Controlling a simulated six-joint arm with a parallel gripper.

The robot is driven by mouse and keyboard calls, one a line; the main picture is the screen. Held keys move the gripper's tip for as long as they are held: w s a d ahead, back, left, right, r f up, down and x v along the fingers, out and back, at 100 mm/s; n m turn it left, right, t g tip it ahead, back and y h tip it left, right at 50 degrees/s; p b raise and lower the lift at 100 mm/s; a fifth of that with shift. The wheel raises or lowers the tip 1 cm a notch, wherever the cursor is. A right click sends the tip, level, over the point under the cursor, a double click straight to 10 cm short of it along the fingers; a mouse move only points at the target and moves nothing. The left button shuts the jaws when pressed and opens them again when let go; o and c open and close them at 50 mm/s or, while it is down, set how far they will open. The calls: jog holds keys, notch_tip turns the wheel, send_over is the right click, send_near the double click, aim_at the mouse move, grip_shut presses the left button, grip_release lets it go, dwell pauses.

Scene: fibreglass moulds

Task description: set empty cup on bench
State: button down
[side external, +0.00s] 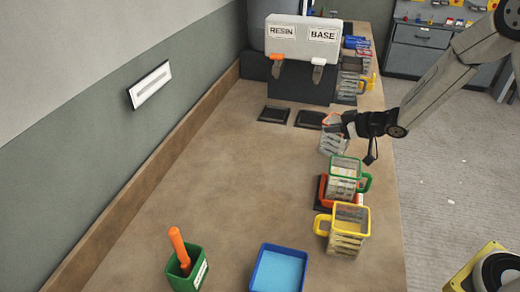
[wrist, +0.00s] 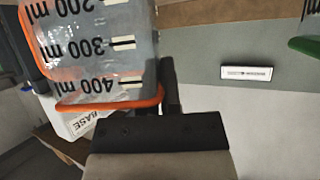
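A clear measuring cup with an orange rim (side external: 331,144) is held at my gripper (side external: 345,124), over the right side of the bench (side external: 220,160). The cup looks slightly tilted in the side view. A green-rimmed cup (side external: 345,172) and a yellow-rimmed cup (side external: 347,228) stand nearer the camera along the right edge.
A red item (side external: 323,188) sits beside the green cup. A dispenser marked RESIN and BASE (side external: 303,42) stands at the back, with dark pads (side external: 274,114) before it. A blue tray (side external: 278,270) and a green holder (side external: 186,268) are at the front. The bench middle is clear.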

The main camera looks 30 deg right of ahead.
aim_at(320, 138)
jog(key=shift+f, duration=1.6)
jog(key=shift+f, duration=0.1)
jog(key=c, duration=0.8)
grip_release()
jog(key=shift+v, duration=6.05)
jog(key=shift+w, duration=0.1)
jog(key=shift+h, duration=0.4)
